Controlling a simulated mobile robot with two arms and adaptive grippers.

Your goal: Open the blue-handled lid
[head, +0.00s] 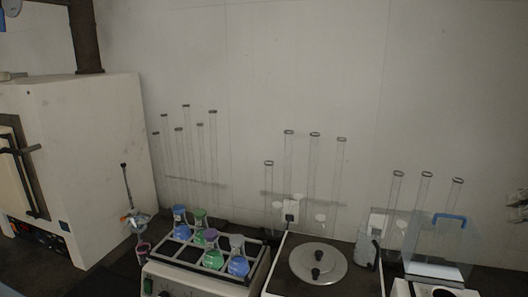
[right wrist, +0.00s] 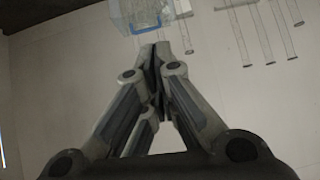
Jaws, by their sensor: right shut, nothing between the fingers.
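The lid (head: 438,238) is a clear, box-like cover at the right of the head view, with a blue handle (head: 450,217) on top. It sits over a white device and looks closed. My right gripper (head: 518,205) is at the right edge of the head view, to the right of the handle and apart from it. In the right wrist view its fingers (right wrist: 160,52) are together with nothing between them. The clear lid (right wrist: 138,15) shows beyond the fingertips at the top of that view. My left gripper is not in view.
Left of the lid is a machine with a round metal plate (head: 318,264). Further left, a rack (head: 190,270) holds several flasks of coloured liquid. Tall glass tubes (head: 425,190) stand behind the lid, near the wall. A large white oven (head: 100,150) stands at the left.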

